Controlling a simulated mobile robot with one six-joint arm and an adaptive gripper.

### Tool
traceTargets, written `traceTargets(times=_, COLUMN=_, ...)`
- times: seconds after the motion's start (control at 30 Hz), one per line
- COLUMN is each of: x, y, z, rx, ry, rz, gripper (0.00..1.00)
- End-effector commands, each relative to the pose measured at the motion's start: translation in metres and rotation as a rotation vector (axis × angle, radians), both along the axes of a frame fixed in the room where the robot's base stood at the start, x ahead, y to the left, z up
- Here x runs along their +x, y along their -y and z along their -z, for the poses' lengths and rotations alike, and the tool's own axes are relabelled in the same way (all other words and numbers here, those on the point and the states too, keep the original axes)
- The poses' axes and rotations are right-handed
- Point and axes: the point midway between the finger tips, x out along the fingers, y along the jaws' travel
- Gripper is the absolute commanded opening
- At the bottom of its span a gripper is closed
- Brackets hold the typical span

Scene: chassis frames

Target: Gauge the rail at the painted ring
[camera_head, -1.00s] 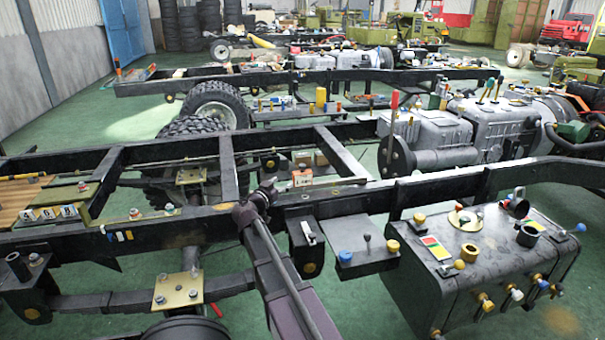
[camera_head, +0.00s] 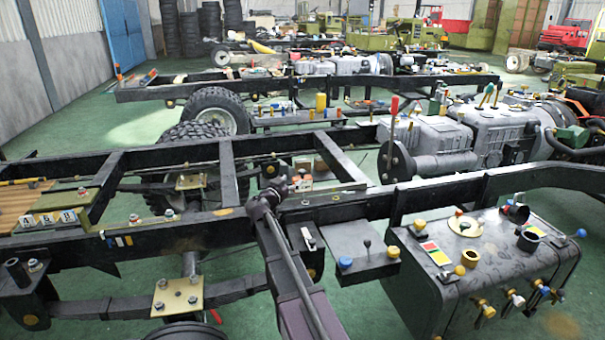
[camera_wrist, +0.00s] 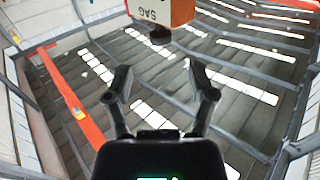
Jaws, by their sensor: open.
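The near dark chassis rail (camera_head: 160,238) runs across the head view, with an orange-brown mark (camera_head: 222,211) on its top edge. I cannot tell whether that mark is the painted ring. The ceiling fills the background.
A grey tank (camera_head: 480,265) with coloured knobs and caps stands at the right. A small dark shelf (camera_head: 355,248) with a blue knob sits beside my arm. Cross members, a wheel (camera_head: 220,108) and an engine (camera_head: 425,140) lie behind. Green floor shows between the frames.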

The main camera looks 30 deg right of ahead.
Motion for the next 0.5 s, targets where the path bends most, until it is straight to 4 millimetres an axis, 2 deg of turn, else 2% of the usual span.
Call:
traceTargets(times=0.03, x=0.007, y=0.007, z=0.000, rx=0.000, ry=0.000, rz=0.000, gripper=0.72)
traceTargets(times=0.3, x=0.029, y=0.041, z=0.000, rx=0.000, ry=0.000, rz=0.000, gripper=0.72)
traceTargets(times=0.5, x=0.040, y=0.058, z=0.000, rx=0.000, ry=0.000, rz=-0.001, gripper=0.72)
